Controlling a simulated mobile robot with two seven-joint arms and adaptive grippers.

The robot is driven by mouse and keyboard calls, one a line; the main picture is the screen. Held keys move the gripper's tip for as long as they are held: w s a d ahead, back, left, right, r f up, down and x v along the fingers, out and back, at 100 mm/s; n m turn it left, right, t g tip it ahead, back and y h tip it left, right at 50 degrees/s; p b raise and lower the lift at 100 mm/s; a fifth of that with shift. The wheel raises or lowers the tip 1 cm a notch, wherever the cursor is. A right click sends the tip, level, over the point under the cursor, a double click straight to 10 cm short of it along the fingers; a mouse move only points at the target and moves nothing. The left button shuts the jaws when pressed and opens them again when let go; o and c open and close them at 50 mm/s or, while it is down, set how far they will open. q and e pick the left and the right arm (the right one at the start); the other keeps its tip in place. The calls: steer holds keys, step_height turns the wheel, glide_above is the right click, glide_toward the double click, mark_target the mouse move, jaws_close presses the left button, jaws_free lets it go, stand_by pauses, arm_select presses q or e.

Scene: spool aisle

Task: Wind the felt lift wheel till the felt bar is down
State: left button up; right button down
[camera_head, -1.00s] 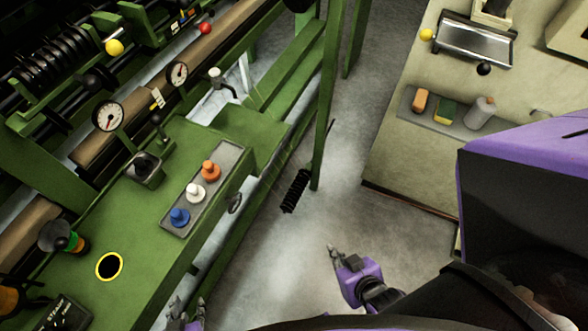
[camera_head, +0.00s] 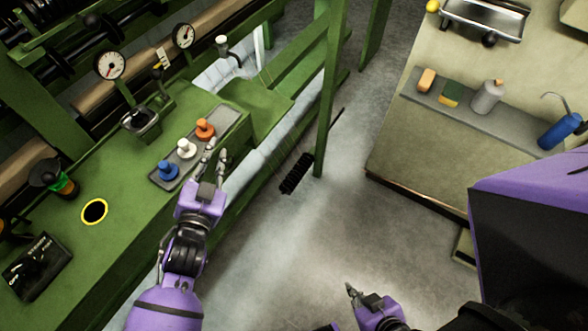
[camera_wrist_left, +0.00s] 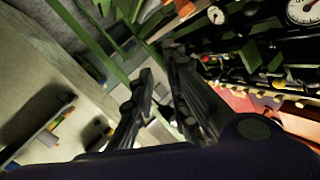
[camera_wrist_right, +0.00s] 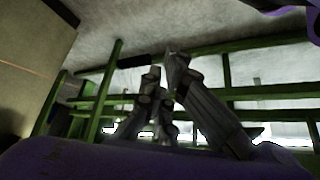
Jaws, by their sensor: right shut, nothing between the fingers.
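I cannot surely identify the felt lift wheel or the felt bar. A lever with a white knob (camera_head: 222,41) stands at the back of the green machine bench (camera_head: 118,235). My left gripper (camera_head: 215,152) is open and empty, with its fingers at the bench's front edge beside the orange peg. The edge behind these fingers is partly hidden. The left gripper's spread fingers also show in the left wrist view (camera_wrist_left: 160,68). My right gripper (camera_head: 352,291) is shut and empty, low over the floor; its fingers show in the right wrist view (camera_wrist_right: 164,68).
A grey tray holds blue (camera_head: 168,170), white (camera_head: 186,148) and orange (camera_head: 205,129) pegs. Two dial gauges (camera_head: 110,65) stand behind. A green post (camera_head: 330,90) and a black brush (camera_head: 297,173) are right of the bench. The aisle floor (camera_head: 300,235) is open.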

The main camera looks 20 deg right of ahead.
arm_select(q)
steer(key=w+d+r+m+g+h+b, duration=0.3)
steer(key=d+r+m+g+h, duration=0.2)
steer(key=d+r+m+h, duration=0.95)
steer(key=s+d+m+g+y+b, duration=0.2)
steer(key=s+d+m+g+y, duration=0.15)
steer(key=d+m+g, duration=0.7)
steer(key=m+y+b, duration=0.3)
steer(key=m+y, duration=0.8)
steer(key=y, duration=0.7)
glide_above(229, 172)
steer(key=shift+t, duration=0.25)
steer(key=f, duration=1.9)
steer(key=shift+w+f, duration=0.1)
steer(key=shift+w, duration=0.1)
steer(key=shift+a+f, duration=0.15)
steer(key=shift+f, duration=0.15)
step_height(229, 172, down, 7)
steer(key=shift+f, duration=0.15)
